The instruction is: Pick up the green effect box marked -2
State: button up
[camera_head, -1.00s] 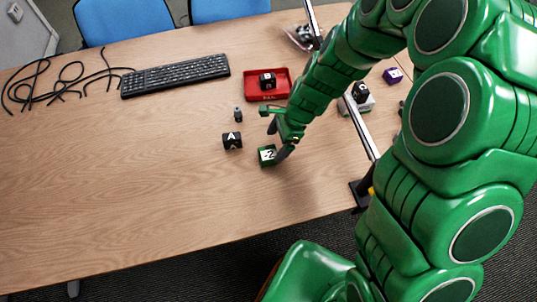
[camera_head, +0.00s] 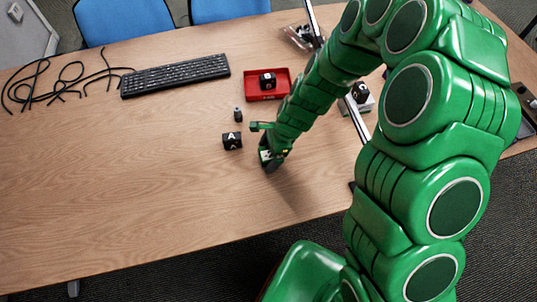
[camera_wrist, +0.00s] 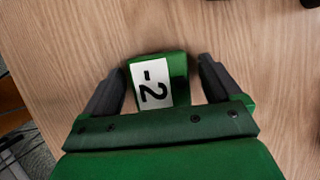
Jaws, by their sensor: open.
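The green effect box (camera_wrist: 152,82) with a white label marked -2 sits on the table between the two dark fingers of my gripper (camera_wrist: 158,80) in the wrist view. The fingers stand apart, one on each side, with a gap showing at the right finger; contact at the left finger is hard to tell. In the head view the green effect box (camera_head: 265,156) is partly hidden by my gripper (camera_head: 269,160), which is over it.
A black box marked A (camera_head: 232,141) lies just left of the green box. A small dark item (camera_head: 238,115) stands behind. A red tray (camera_head: 250,87) holds a black box. A keyboard (camera_head: 175,76) and black cables (camera_head: 62,80) lie farther left. The left table front is clear.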

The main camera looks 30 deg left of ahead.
jog(key=c, duration=1.1)
jog(key=shift+r, duration=0.15)
jog(key=shift+c, duration=0.2)
